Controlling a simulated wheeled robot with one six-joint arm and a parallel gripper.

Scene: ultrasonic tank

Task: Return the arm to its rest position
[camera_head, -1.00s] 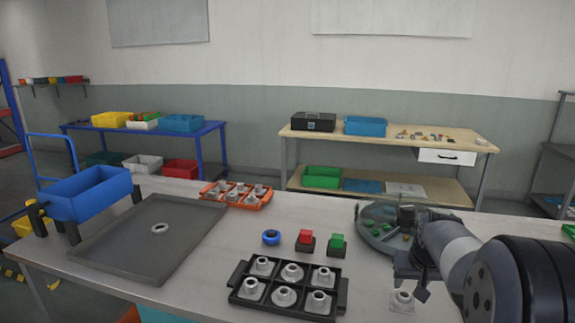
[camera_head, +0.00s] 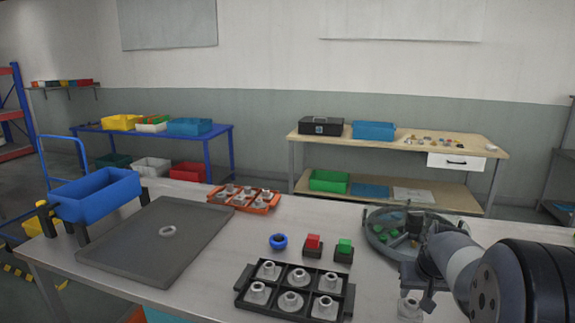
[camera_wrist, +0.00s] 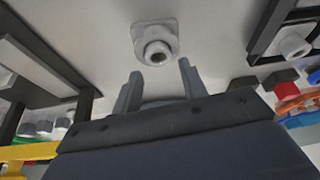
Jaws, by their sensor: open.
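My gripper (camera_head: 421,291) is at the right of the worktable in the head view, on my dark and grey arm. The wrist view shows its two dark fingers (camera_wrist: 158,84) spread apart with nothing between them. A grey flanged fitting (camera_head: 410,306) stands on the tabletop just under and beside the gripper; it also shows in the wrist view (camera_wrist: 155,42), beyond the fingertips and apart from them.
A black tray (camera_head: 240,298) holds several grey fittings. Behind it stand a blue ring (camera_head: 278,241), a red button (camera_head: 313,243) and a green button (camera_head: 344,249). A round tank (camera_head: 372,237) is close behind my arm. A grey tray (camera_head: 110,254) and blue bin (camera_head: 97,194) are at left.

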